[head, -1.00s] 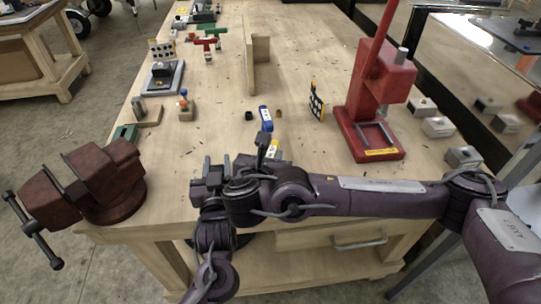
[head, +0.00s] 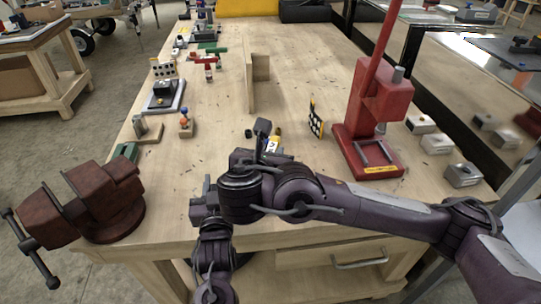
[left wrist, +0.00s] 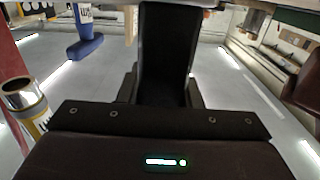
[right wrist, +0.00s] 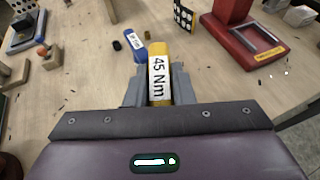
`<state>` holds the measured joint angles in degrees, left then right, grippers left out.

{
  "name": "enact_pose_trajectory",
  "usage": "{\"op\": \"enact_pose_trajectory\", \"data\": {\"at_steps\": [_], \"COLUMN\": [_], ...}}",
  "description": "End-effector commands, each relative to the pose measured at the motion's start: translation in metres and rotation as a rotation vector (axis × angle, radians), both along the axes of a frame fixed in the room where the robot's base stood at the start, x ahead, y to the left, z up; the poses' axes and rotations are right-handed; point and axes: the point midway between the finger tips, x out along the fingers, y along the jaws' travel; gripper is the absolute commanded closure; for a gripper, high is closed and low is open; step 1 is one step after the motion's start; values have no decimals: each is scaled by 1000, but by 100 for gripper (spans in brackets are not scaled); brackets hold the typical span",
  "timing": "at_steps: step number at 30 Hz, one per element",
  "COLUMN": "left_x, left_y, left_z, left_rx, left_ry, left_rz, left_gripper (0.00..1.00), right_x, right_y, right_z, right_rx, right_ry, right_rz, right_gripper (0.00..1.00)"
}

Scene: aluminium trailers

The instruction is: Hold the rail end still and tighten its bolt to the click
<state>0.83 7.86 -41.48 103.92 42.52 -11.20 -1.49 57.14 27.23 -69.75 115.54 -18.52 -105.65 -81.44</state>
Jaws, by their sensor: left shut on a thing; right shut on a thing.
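My right gripper (right wrist: 158,88) is shut on a yellow torque wrench (right wrist: 160,72) labelled "45 Nm". A little of that wrench shows past the purple arm in the head view (head: 276,141), above the bench. A blue tool (right wrist: 132,39) with a white label lies on the bench beyond it. My left gripper (head: 206,190) is over the bench's front edge. In the left wrist view it is shut on a dark channel-like piece (left wrist: 165,45). I cannot tell whether this is the rail end. No bolt can be made out. A yellow tool (left wrist: 33,108) and a blue-handled tool (left wrist: 86,45) show at left there.
A red-brown vise (head: 95,205) stands at the bench's front left corner. A red press (head: 372,130) stands on the right, near several small metal blocks (head: 435,143). A wooden divider (head: 250,82) stands mid-bench. A patterned board (head: 316,121) stands nearby.

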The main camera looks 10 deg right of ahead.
Motion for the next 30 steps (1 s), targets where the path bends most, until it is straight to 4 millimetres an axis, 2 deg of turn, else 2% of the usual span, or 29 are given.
{"op": "enact_pose_trajectory", "data": {"at_steps": [4,5,9,11,18,22,26,30], "left_x": [0,0,0,0,0,-8,-30,-61], "left_y": [1,1,0,0,0,0,0,0], "left_z": [0,0,0,0,0,-1,-1,-2], "left_rx": [0,0,0,0,0,1,-1,-1], "left_ry": [0,0,0,0,0,2,3,5], "left_rz": [1,1,1,1,0,-1,-1,-1], "left_gripper": [97,67,49,43,43,43,43,43], "right_x": [0,0,0,0,0,0,0,0], "right_y": [0,0,0,0,0,0,0,0], "right_z": [1,1,1,1,1,1,1,1], "right_rx": [1,1,2,2,2,2,2,2], "right_ry": [-1,-1,-2,-2,-2,-2,-2,-2], "right_rz": [1,1,0,0,0,0,0,0], "right_gripper": [100,100,100,100,100,100,100,100]}}
